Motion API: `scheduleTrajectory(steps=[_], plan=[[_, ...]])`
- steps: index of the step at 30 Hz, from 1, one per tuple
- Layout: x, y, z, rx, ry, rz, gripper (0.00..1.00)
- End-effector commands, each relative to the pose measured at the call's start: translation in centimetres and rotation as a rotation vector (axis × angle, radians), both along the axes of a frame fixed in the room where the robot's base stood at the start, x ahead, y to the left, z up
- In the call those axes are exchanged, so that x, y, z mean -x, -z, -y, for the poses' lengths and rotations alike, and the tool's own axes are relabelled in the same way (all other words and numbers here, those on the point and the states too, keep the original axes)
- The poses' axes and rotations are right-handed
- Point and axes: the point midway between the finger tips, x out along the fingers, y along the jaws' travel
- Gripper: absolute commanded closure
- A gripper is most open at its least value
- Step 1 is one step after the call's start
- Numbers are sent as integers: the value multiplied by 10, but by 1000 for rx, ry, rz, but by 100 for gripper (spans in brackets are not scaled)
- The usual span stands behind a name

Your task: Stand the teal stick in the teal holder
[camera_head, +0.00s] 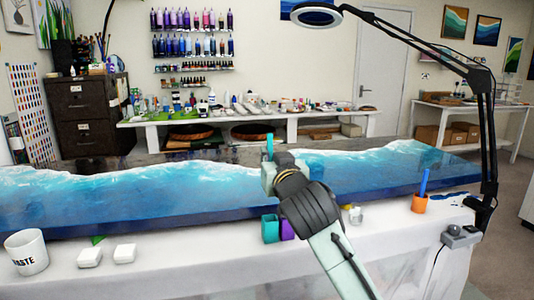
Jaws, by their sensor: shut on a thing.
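The teal stick (269,144) sticks up above my gripper (273,170), roughly upright. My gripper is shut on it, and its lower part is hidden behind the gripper. The teal holder (270,228) stands on the white-covered table in front of the blue resin slab. It is below my gripper in the picture, and the stick is apart from it. A purple holder (288,229) stands close beside it on the right, partly hidden by my arm.
An orange holder (419,204) with a blue stick (424,182) stands to the right. A waste cup (26,252) and two white boxes (89,257) are on the left. A black lamp (488,140) rises at the right. Small pale items (354,214) lie right of my arm.

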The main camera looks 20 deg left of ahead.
Motion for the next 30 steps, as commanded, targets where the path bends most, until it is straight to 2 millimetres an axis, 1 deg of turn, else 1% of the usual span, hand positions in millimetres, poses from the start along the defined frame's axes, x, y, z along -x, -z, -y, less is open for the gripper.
scheduleTrajectory(steps=[8, 30], plan=[[0, 15, 0, -1, 0, 2, 100], [0, 74, 0, -2, 0, 1, 100]])
